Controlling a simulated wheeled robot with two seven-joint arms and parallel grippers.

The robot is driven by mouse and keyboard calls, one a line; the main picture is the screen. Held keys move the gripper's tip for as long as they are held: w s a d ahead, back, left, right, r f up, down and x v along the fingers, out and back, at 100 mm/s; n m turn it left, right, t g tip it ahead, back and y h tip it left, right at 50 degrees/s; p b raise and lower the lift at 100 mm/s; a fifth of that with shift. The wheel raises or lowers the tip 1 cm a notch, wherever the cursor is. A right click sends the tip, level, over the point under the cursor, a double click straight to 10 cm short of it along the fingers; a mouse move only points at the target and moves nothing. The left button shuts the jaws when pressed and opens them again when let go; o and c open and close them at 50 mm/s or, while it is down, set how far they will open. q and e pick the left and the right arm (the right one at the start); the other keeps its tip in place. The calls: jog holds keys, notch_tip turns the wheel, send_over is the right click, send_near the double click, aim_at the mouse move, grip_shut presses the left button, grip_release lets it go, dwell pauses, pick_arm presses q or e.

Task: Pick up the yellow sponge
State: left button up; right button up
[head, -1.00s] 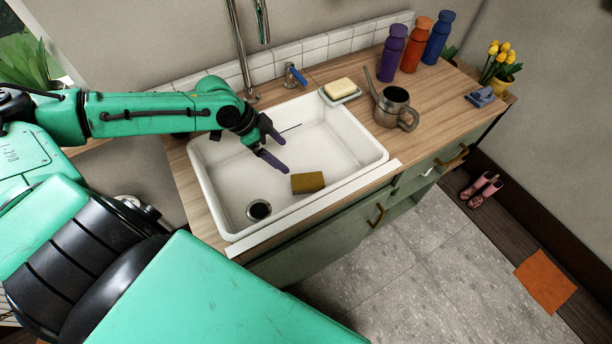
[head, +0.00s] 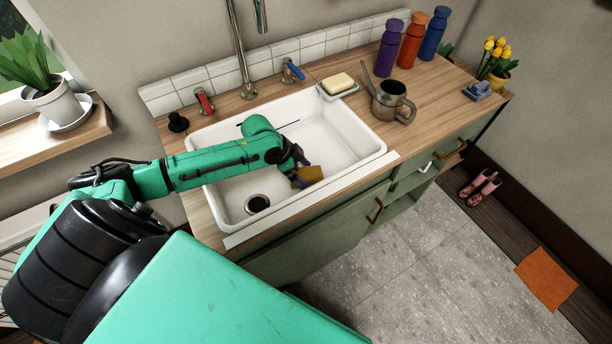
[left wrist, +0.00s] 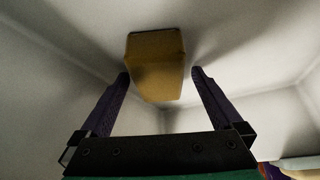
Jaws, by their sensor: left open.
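The yellow sponge (head: 308,175) lies in the white sink (head: 352,138), near its front wall. My left gripper (head: 299,168) is down in the sink at the sponge, and its fingers partly cover the sponge's left side in the head view. In the left wrist view the sponge (left wrist: 156,66) sits ahead of and between the two purple fingertips of the open gripper (left wrist: 160,77). I see gaps beside the sponge, and cannot tell how far it reaches between the fingers. My right gripper is not in view.
The sink walls surround the gripper; a drain (head: 257,204) is to its left. A soap dish (head: 345,93) with soap, a metal watering can (head: 391,101) and several bottles stand on the wooden counter to the right. A red-handled tap (head: 204,101) and blue-handled tap (head: 292,71) are behind the sink.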

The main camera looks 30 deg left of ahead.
pick_arm(q)
jog(key=shift+f, duration=0.15)
jog(key=shift+c, duration=0.3)
jog(key=c, duration=1.5)
jog(key=shift+o, duration=0.2)
